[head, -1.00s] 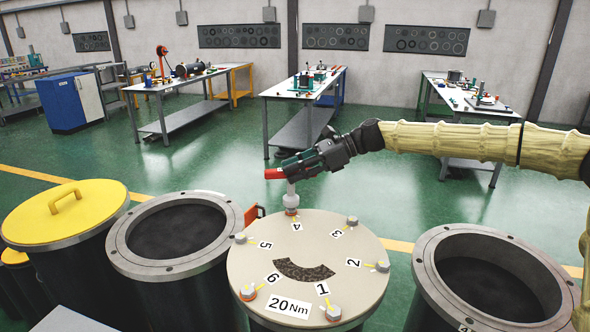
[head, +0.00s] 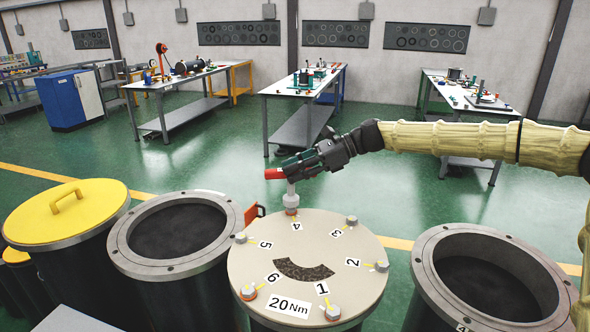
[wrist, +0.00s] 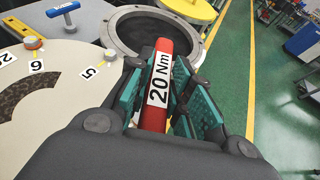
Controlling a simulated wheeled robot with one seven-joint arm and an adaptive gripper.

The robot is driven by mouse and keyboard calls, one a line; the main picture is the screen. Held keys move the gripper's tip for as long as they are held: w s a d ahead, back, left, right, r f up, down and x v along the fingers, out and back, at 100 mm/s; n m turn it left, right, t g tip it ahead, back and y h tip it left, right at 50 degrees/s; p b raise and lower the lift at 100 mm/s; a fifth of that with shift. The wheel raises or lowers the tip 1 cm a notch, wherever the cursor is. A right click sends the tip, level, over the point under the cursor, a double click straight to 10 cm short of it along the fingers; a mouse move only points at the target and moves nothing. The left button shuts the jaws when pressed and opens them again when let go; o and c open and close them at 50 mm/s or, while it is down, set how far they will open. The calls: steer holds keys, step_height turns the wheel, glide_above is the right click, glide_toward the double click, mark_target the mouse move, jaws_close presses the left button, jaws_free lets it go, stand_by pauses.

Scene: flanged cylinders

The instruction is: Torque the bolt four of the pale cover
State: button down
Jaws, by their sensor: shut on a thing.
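The pale round cover (head: 300,242) has bolts numbered 1 to 6 round its rim and a "20 Nm" label. My gripper (head: 298,164) is shut on a red-handled tool (head: 274,173), labelled "20 Nm" in the wrist view (wrist: 159,85). The tool's grey shaft (head: 292,194) reaches down to bolt four (head: 291,211), at the cover's far edge, and seems to sit on it. The bolt is mostly hidden, with an orange-red ring at its base. Bolt six (head: 248,291) also has an orange ring. Bolt five (head: 240,238) and bolt three (head: 351,220) flank bolt four.
Open drums stand left (head: 180,268) and right (head: 425,268) of the cover. A yellow lid (head: 100,222) is farther left. An orange-red piece (head: 251,214) stands at the cover's left edge. Workbenches are far behind.

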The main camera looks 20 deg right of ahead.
steer(key=shift+f, duration=1.4)
stand_by(1.3)
steer(key=shift+s+a+f+m+t+h, duration=0.15)
steer(key=shift+m+t+h, duration=0.75)
steer(key=shift+m+t, duration=0.75)
steer(key=shift+s+f+m+t+h, duration=0.15)
steer(key=shift+m+t+h, duration=0.75)
steer(key=shift+m+t, duration=0.7)
steer(key=shift+s+m+t+h, duration=0.1)
steer(key=shift+m+t+h, duration=0.85)
steer(key=shift+m+h, duration=0.2)
steer(key=shift+s+a+f+m+t+h, duration=0.15)
steer(key=shift+m+t+h, duration=0.25)
steer(key=shift+m+h, duration=0.4)
steer(key=shift+a+m+t+h, duration=0.1)
steer(key=shift+m+t+h, duration=0.3)
steer(key=shift+m+h, duration=0.4)
